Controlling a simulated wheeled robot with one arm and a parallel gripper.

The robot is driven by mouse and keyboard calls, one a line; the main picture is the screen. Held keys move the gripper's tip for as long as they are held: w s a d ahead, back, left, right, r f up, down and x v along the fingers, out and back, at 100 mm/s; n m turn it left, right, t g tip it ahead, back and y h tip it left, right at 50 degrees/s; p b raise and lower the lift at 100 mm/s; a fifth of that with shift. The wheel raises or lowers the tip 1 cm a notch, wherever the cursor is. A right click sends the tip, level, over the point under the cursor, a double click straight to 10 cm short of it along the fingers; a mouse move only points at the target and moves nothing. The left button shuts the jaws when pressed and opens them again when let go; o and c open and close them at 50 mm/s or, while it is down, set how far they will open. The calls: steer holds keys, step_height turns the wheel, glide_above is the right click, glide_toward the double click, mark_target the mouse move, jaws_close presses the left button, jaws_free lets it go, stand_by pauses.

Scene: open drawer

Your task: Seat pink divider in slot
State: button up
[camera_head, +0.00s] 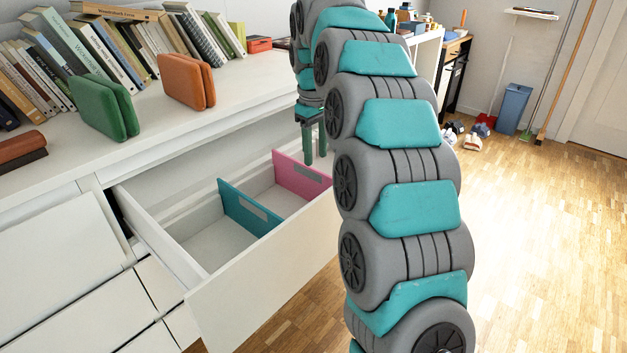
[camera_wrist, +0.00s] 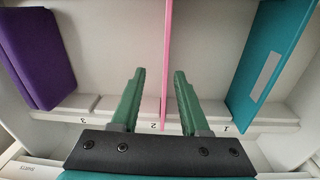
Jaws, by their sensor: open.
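The pink divider (camera_head: 300,176) stands upright across the open drawer (camera_head: 262,285), to the right of the teal divider (camera_head: 250,208) in the head view. In the wrist view the pink divider (camera_wrist: 167,60) shows edge-on as a thin strip, its near end by the rail mark 2. My gripper (camera_wrist: 158,72) is open, with one green finger on each side of the pink strip and a gap on both sides.
Books, a green case (camera_head: 104,107) and an orange case (camera_head: 187,81) stand on the cabinet top (camera_head: 150,140) beside the drawer.

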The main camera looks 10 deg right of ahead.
steer(key=a, duration=0.2)
glide_above(309, 200)
steer(key=shift+n, duration=0.4)
steer(key=shift+w+f, duration=0.15)
steer(key=shift+f, duration=2)
steer(key=shift+w+f, duration=0.15)
steer(key=shift+f, duration=2)
jaws_close()
